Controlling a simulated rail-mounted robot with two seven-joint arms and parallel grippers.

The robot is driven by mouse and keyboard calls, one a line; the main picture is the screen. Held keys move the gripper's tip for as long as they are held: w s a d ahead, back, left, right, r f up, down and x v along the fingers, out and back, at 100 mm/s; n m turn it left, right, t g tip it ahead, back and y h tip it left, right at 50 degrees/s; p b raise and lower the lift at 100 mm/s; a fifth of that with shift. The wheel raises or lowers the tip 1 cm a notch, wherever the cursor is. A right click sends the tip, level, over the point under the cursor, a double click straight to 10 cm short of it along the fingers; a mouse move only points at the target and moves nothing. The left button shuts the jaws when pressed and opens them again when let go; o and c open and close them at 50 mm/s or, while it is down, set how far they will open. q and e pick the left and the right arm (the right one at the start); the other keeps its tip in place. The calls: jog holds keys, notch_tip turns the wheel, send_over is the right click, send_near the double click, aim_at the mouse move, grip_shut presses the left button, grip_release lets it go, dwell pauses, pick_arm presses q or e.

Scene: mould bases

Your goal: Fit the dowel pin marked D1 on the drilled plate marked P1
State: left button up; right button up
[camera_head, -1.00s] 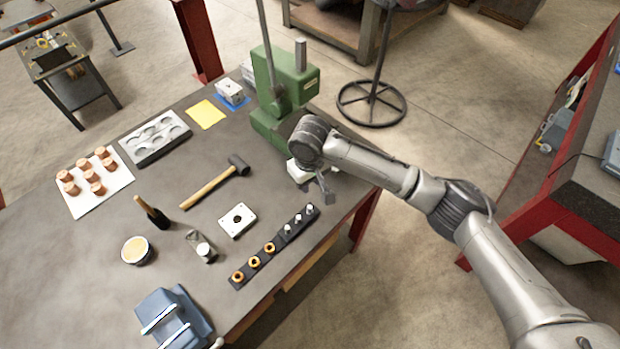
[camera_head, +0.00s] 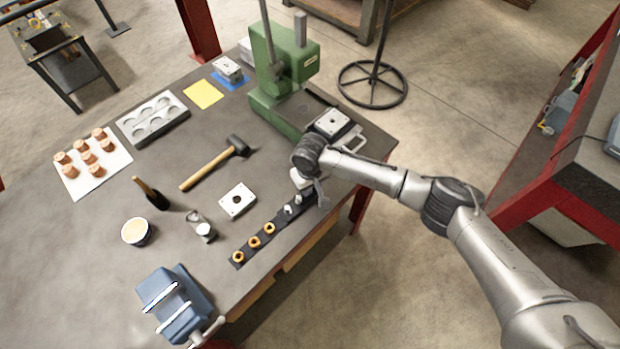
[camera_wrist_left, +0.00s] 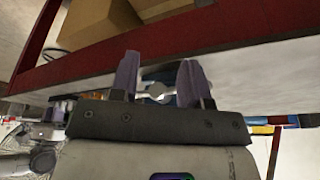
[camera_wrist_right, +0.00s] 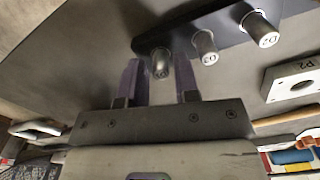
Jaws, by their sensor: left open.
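My right gripper (camera_wrist_right: 162,68) is open above the far end of the dark pin strip (camera_wrist_right: 183,36). One silvery dowel pin (camera_wrist_right: 160,66) shows between its fingers, apart from both; its mark is too dim to read. Two more pins, a middle one (camera_wrist_right: 206,47) and an outer one (camera_wrist_right: 261,29), stand in the strip. A drilled plate (camera_wrist_right: 296,83) in the right wrist view reads P2. In the head view one drilled plate (camera_head: 237,201) lies mid-bench and another (camera_head: 333,122) sits at the green press; marks are unreadable there. My left gripper (camera_wrist_left: 159,72) is open and empty, outside the head view.
The strip also holds orange bushings (camera_head: 254,242). A hammer (camera_head: 212,168), a brush (camera_head: 151,194), a tub (camera_head: 136,232) and a blue vise (camera_head: 175,302) stand around. The green press (camera_head: 283,70) is behind. A red frame (camera_wrist_left: 85,68) is near my left gripper.

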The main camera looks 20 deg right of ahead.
jog(key=shift+f, duration=0.65)
jog(key=shift+c, duration=0.3)
grip_shut()
jog(key=shift+r, duration=0.1)
jog(key=shift+r+p, duration=0.9)
jog(key=shift+p, duration=0.25)
jog(key=shift+r, duration=0.15)
